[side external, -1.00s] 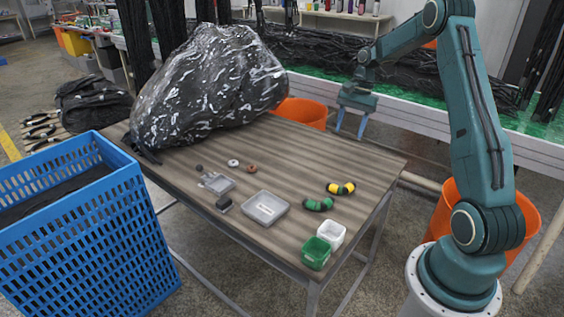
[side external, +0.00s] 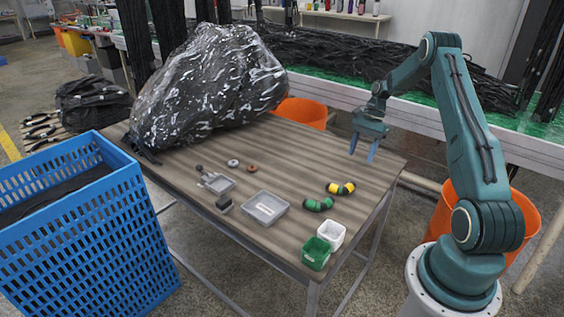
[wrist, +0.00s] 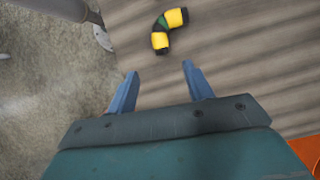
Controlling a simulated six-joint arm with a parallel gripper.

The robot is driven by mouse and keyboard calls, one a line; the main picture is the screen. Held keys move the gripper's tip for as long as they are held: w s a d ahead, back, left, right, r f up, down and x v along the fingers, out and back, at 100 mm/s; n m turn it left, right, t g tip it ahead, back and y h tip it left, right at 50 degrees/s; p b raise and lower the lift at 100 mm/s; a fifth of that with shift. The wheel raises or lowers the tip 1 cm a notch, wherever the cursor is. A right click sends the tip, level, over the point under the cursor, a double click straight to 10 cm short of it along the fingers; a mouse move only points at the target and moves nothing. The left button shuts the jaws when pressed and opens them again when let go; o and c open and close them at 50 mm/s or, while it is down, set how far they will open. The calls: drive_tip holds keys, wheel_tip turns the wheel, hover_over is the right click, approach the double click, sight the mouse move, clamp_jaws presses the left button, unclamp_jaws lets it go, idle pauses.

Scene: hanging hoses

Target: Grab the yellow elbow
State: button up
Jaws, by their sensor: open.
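The yellow elbow (side external: 341,188) lies on the table in the side external view, near the right edge. It has yellow ends with black rims and a dark and green middle. In the wrist view the yellow elbow (wrist: 163,27) lies on the wood, ahead of my fingertips and a little above the gap between them. My gripper (side external: 362,151) is open and empty. It hangs above the back right of the table, apart from the elbow. Its two blue fingers also show spread in the wrist view (wrist: 161,76).
A green elbow (side external: 318,204) lies close to the yellow one. A white bin (side external: 331,235) and a green bin (side external: 316,253) stand at the front corner. A grey tray (side external: 265,208) lies left of them. A big plastic-wrapped bundle (side external: 211,85) fills the table's back left.

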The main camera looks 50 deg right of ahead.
hover_over(350, 184)
drive_tip(key=d, duration=0.2)
drive_tip(key=f, duration=0.6)
drive_tip(key=shift+s+d, duration=0.1)
drive_tip(key=shift+d, duration=0.1)
drive_tip(key=shift+x, duration=2.6)
drive_tip(key=c, duration=1.1)
drive_tip(key=shift+o, duration=0.2)
drive_tip(key=shift+r, duration=0.15)
wheel_tip(350, 184, up, 20)
